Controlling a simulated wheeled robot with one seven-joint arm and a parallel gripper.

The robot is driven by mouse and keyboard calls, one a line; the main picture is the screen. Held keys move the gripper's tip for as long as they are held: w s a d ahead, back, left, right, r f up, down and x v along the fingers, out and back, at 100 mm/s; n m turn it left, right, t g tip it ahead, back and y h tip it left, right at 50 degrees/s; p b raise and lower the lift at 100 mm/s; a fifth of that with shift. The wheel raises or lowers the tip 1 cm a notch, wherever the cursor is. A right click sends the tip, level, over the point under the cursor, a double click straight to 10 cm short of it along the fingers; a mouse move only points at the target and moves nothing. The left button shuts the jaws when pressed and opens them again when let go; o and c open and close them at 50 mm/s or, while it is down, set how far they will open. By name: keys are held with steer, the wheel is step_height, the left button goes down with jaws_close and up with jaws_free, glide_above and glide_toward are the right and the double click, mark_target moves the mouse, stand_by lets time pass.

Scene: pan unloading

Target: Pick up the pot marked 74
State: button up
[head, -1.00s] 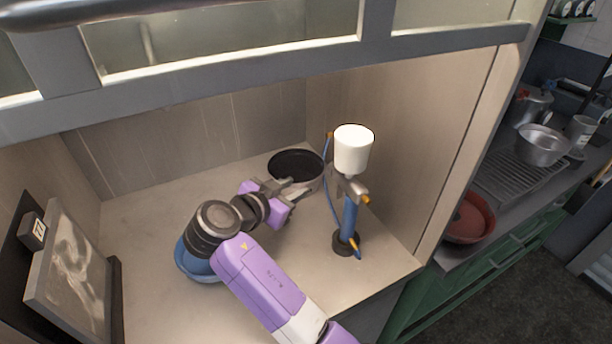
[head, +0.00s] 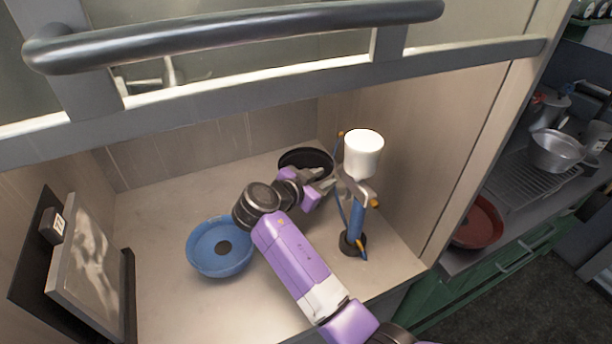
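A dark round pot (head: 296,157) with a black inside sits at the back right of the cabinet floor. I see no marking on it, and its near side is mostly hidden by my gripper. My gripper (head: 325,179) is at the pot's near right side, its two grey fingers apart. I cannot tell whether a finger touches the pot or its rim lies between them. A blue round pan (head: 211,262) with a dark spot in its middle sits to the left of my arm, with no number readable on it.
A spray gun with a white cup (head: 363,152) and blue handle stands close right of my gripper. A framed picture (head: 88,268) leans at the left wall. The cabinet's raised door and bar handle (head: 240,34) cross the top.

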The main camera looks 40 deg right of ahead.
jaws_close()
steer(key=shift+a+f, duration=0.1)
stand_by(1.2)
